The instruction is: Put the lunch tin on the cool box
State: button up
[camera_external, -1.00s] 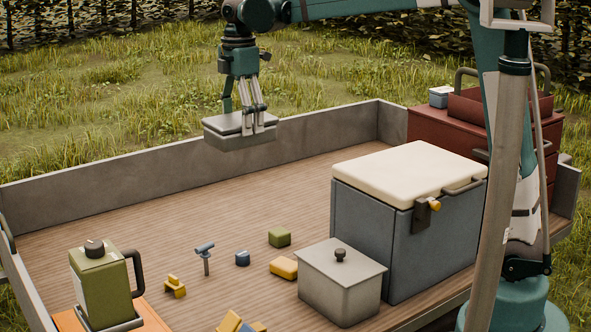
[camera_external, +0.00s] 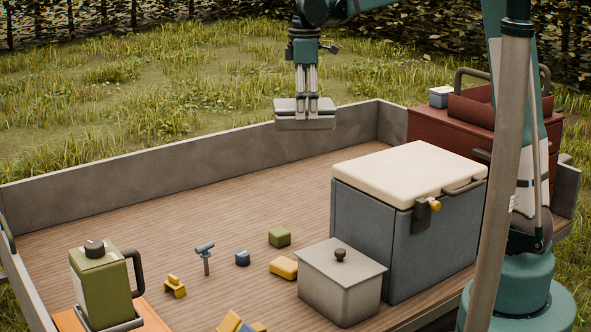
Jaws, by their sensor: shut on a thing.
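The lunch tin (camera_external: 306,122) is a flat grey box with a lid, held in the air near the far wall of the trailer bed. My gripper (camera_external: 307,100) points down and is shut on it. The cool box (camera_external: 385,236) is a large blue-grey box with a cream lid (camera_external: 408,171), a side handle and a latch. It stands on the right part of the bed. The tin is to the left of the cool box lid and higher in the picture, apart from it. The lid's top is bare.
A grey lidded bin (camera_external: 340,285) stands in front of the cool box. A red chest (camera_external: 480,125) with a tray and a small blue box is behind it. A green canister (camera_external: 100,285) is at front left. Several small items lie mid-bed, including a green block (camera_external: 279,237).

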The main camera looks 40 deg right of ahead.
jog(key=s+d+m+p, duration=0.4)
jog(key=s+d, duration=0.1)
jog(key=d, duration=0.7)
jog(key=s+d+m+p, duration=0.4)
jog(key=s+d, duration=0.2)
jog(key=d, duration=0.7)
jog(key=s+d+m+p, duration=0.4)
jog(key=s+d, duration=0.1)
jog(key=d, duration=0.7)
jog(key=shift+s+d+f, duration=0.15)
jog(key=shift+f, duration=1.05)
jog(key=shift+s+d+f, duration=0.15)
jog(key=shift+f, duration=1)
jog(key=shift+f, duration=0.1)
jog(key=shift+f, duration=2.8)
jog(key=shift+f, duration=2.1)
